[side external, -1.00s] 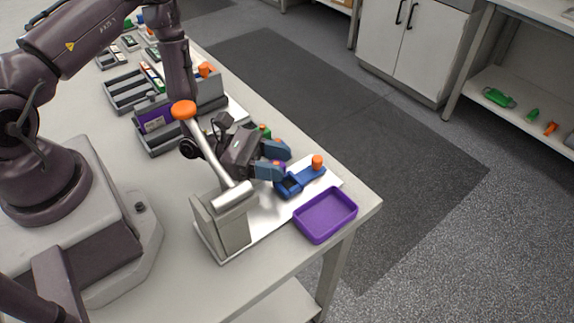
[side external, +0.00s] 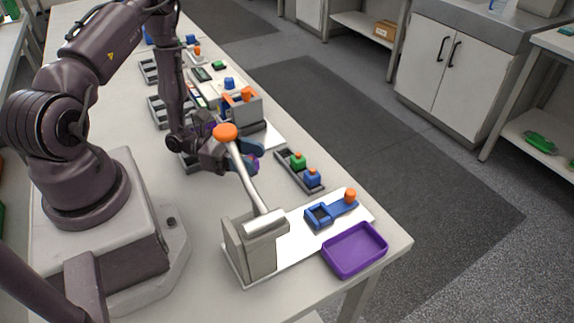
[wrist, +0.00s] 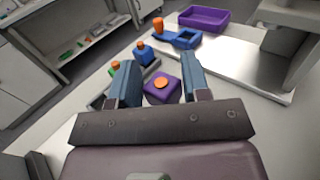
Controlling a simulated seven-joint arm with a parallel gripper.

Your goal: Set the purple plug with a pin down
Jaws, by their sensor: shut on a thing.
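The purple plug (wrist: 161,89) with an orange pin (wrist: 161,83) in its top sits between the two blue fingers of my gripper (wrist: 157,82) in the wrist view. In the side external view my gripper (side external: 252,157) is left of the grey rack, with only a sliver of the purple plug (side external: 254,166) showing beside the fingers. My gripper is shut on the plug. The plug appears held over the light tabletop; its exact height cannot be told.
A narrow grey rack (side external: 289,172) holds a green plug (side external: 298,161) and a blue plug (side external: 312,178). A lever press (side external: 255,243) with an orange knob stands in front. A blue holder (side external: 331,209) and purple tray (side external: 355,250) lie near the table corner. Other racks stand behind.

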